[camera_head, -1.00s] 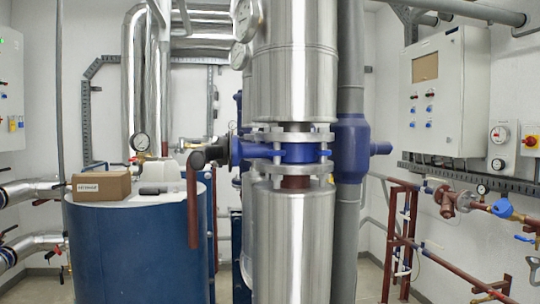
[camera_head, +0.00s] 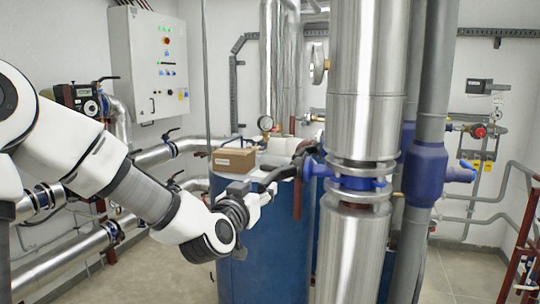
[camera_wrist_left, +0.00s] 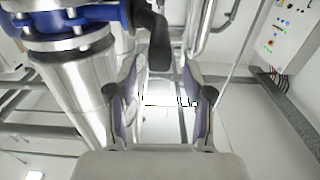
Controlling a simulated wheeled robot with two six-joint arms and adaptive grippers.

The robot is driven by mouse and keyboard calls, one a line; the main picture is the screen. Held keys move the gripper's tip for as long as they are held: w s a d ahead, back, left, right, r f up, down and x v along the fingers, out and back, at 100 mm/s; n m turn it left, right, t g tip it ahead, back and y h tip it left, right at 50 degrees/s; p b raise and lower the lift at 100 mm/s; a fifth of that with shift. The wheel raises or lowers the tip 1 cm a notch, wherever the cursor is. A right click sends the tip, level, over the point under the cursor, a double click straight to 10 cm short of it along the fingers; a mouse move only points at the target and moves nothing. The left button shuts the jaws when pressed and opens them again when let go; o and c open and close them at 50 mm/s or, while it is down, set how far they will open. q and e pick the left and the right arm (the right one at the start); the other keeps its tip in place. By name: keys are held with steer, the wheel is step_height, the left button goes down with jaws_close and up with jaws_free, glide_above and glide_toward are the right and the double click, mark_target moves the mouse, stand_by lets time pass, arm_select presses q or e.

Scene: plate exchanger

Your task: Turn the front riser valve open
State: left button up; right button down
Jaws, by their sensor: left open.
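The front riser valve has a blue body (camera_head: 357,184) clamped between steel flanges on the large silver riser. It also shows at upper left in the left wrist view (camera_wrist_left: 60,22). In the left wrist view a dark lever part (camera_wrist_left: 157,48) lies just beyond and between the fingertips. My left gripper (camera_head: 282,182) is open, just left of the lever; its fingers (camera_wrist_left: 160,78) hold nothing. Contact with the lever cannot be told. My right gripper is not in view.
A cardboard box (camera_head: 234,161) sits on the blue tank (camera_head: 260,265) behind my left gripper. A grey pipe with a blue valve (camera_head: 424,165) stands right of the riser. A control cabinet (camera_head: 150,62) and insulated pipes are at left.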

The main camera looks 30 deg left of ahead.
mark_target(271, 175)
arm_select(q)
steer(key=p+x, duration=0.3)
steer(key=x, duration=0.5)
steer(key=shift+w+f, duration=0.1)
steer(key=shift+w, duration=0.05)
steer(key=shift+d, duration=0.1)
steer(key=shift+c, duration=0.7)
jaws_close()
